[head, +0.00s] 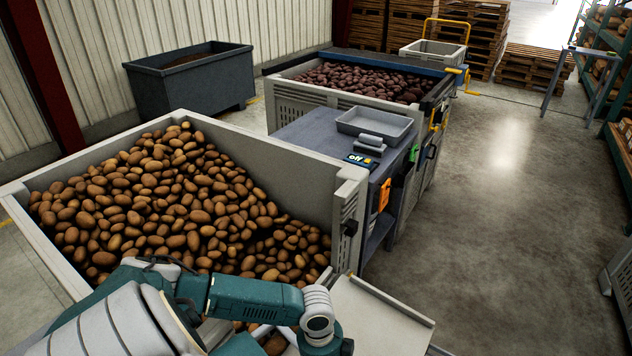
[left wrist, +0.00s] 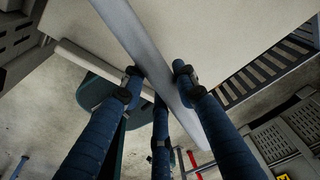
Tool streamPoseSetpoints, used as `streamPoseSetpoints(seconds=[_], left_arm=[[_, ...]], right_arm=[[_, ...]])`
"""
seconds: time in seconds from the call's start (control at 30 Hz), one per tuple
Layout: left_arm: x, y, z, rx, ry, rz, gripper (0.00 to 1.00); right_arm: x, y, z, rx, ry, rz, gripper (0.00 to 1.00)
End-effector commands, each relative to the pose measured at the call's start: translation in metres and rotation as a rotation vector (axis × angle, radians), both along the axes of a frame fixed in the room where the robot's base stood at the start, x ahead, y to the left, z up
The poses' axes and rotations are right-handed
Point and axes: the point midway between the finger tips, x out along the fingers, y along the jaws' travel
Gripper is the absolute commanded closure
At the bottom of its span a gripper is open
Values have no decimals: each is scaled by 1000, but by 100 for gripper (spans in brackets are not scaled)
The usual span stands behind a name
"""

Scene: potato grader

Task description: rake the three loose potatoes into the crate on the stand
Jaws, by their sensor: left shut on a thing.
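My left arm comes in from the lower left in the head view, and its gripper is hidden below the picture edge. In the left wrist view my left gripper (left wrist: 158,82) has its blue fingers closed around a long pale grey bar (left wrist: 137,45). The bar runs between the fingers and its ends are not clear. A pale board (head: 378,318) juts out beside the near bin's corner, to the right of my arm. I cannot single out three loose potatoes or be sure which container is the crate on the stand. My right gripper is not in view.
A large grey bin (head: 270,165) full of brown potatoes fills the left. Behind it are a bin (head: 290,92) of darker potatoes and a dark tub (head: 190,82). A bench (head: 320,130) holds a grey tray (head: 375,122). The floor (head: 500,240) on the right is clear.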

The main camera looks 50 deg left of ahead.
Motion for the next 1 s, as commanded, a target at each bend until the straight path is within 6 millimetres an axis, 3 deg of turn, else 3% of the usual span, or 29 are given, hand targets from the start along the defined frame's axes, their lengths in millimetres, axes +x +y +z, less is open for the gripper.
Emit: streamPoseSetpoints(seconds=[0.43, 1.0], left_arm=[[12, -50, -1, -3, -1, -2, 100], [26, -109, -14, -3, 0, -1, 100]], right_arm=[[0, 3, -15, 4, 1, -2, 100], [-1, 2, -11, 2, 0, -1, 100]])
